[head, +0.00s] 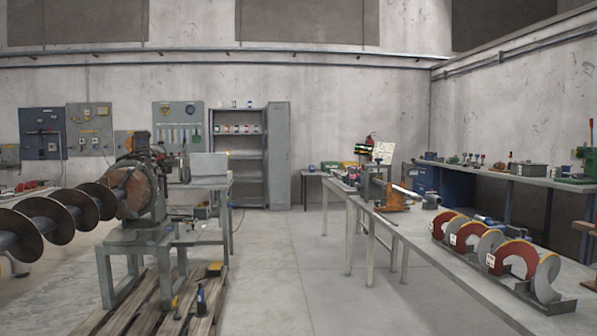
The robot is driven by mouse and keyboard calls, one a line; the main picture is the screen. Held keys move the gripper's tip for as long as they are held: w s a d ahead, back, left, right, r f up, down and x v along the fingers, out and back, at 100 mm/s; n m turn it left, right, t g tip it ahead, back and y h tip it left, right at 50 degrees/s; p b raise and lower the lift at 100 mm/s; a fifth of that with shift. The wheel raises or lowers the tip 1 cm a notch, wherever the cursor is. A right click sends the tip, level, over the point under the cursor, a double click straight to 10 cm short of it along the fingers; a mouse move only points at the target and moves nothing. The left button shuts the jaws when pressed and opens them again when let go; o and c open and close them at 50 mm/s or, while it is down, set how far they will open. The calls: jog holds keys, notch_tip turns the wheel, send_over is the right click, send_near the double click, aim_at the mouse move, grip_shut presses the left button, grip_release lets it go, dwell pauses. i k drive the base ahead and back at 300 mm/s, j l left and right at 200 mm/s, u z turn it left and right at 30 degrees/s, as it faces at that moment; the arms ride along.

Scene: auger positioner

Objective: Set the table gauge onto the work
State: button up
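In the head view a large auger (48,226) with dark spiral flights lies horizontally at the left. Its right end is at a round brown plate on a grey positioner (150,200) with a metal stand. On the right table (415,240), a long rack (545,303) holds several curved grey flight pieces and red arc-shaped pieces (515,258) with yellow edges and small white labels. I cannot tell for certain which thing is the table gauge. My gripper is not in view.
A wooden pallet (140,305) lies under the positioner, with a dark bottle (200,300) on it. An orange fixture (393,199) stands on the right table's far part. A long bench (520,180) lines the right wall. The floor (300,270) between is clear.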

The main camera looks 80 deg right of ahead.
aim_at(409, 170)
jog(key=z, duration=3.4)
jog(key=i+j, duration=0.65)
jog(key=i, duration=0.15)
jog(key=i+j, duration=0.7)
jog(key=i, duration=0.15)
jog(key=i+j, duration=0.65)
jog(key=i, duration=0.15)
jog(key=i+j, duration=0.2)
jog(key=i, duration=0.2)
jog(key=i+j, duration=0.2)
jog(key=i, duration=0.15)
jog(key=i+j, duration=0.25)
jog(key=i, duration=0.15)
jog(key=i+l, duration=0.2)
jog(key=i, duration=0.1)
